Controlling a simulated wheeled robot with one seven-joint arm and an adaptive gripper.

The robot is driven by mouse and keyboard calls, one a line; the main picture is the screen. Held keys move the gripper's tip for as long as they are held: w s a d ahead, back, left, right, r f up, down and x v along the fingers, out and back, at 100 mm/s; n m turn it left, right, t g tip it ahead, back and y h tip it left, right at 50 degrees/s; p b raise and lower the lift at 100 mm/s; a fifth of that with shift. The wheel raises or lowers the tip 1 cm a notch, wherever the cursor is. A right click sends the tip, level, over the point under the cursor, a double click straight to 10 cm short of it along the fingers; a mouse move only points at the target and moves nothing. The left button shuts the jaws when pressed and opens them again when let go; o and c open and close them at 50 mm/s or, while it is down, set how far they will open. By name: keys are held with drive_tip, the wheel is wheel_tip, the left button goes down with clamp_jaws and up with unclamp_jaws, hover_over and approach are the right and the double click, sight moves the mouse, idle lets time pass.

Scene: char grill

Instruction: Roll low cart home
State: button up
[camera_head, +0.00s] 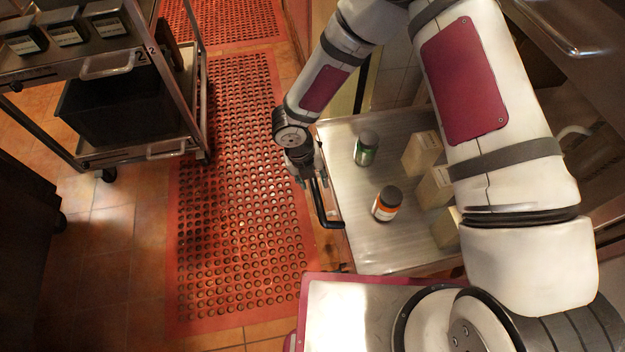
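A low cart with a bare metal top (350,240) stands right of the red mat, partly hidden behind my arm. On its top are a green bottle (366,148), an orange-labelled bottle with a dark cap (387,204) and several pale boxes (422,153). A black bar (320,203), which looks like a handle, runs along the cart's left edge. My gripper (306,172) points down at the far end of this bar, at the cart's left edge. Its fingers are small and dark against the bar, so I cannot tell whether they close around it.
A taller shelf cart (105,70) on casters stands at the upper left, with labelled containers (67,28) and a black bin (120,105). A red perforated mat (235,220) covers the floor between the carts. Tiled floor (105,240) is open at the lower left.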

clamp_jaws()
drive_tip(key=shift+d, duration=0.1)
